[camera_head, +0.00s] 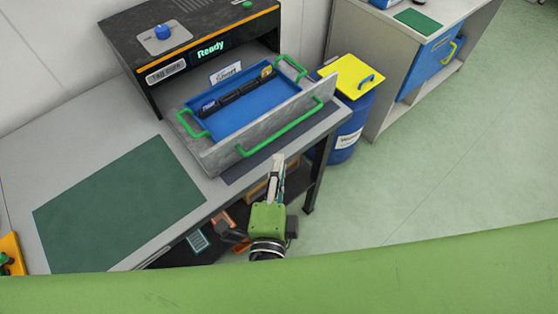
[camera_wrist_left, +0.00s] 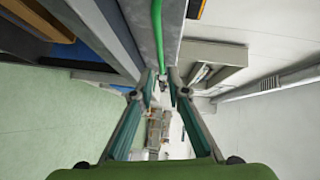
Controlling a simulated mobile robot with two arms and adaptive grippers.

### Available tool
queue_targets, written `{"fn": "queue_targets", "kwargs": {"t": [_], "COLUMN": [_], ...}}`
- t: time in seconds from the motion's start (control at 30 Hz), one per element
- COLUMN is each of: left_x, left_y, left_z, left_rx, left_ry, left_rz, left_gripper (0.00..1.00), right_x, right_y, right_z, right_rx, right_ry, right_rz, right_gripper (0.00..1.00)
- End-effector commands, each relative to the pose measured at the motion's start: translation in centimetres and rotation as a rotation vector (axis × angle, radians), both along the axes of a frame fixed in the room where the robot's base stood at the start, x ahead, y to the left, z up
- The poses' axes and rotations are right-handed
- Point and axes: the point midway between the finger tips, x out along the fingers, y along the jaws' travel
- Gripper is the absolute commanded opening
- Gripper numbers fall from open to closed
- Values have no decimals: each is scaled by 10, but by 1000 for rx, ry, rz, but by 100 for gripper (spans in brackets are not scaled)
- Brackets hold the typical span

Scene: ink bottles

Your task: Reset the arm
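My left gripper (camera_head: 278,160) is in front of the pulled-out drawer (camera_head: 215,160), its fingers pointing up towards the green front handle (camera_head: 285,130). In the left wrist view my two teal fingers (camera_wrist_left: 160,78) lean towards each other with a narrow gap between the tips. The green handle (camera_wrist_left: 157,35) shows beyond that gap. Nothing is clearly held, and the tips look apart from the handle. My right gripper is in neither view.
The drawer belongs to a dark machine (camera_head: 200,40) reading "Ready" and holds a blue tray (camera_head: 235,120) with a black cylindrical item (camera_head: 235,97). A green mat (camera_head: 120,205) lies on the table at left. A blue bin (camera_head: 350,125) with a yellow lid stands right; floor there is clear.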

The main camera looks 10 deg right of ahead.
Motion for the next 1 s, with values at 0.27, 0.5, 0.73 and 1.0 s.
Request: {"fn": "queue_targets", "kwargs": {"t": [0.27,0.5,0.73,1.0], "left_x": [0,1,-6,-57], "left_y": [0,-1,7,68], "left_z": [0,-9,-124,-315], "left_rx": [0,1,-30,-169], "left_ry": [0,16,244,675], "left_rz": [0,-3,-12,122], "left_gripper": [15,15,15,15], "right_x": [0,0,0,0], "right_y": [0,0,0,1], "right_z": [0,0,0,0], "right_rx": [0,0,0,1], "right_ry": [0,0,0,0], "right_rz": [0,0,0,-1], "right_gripper": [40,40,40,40]}}
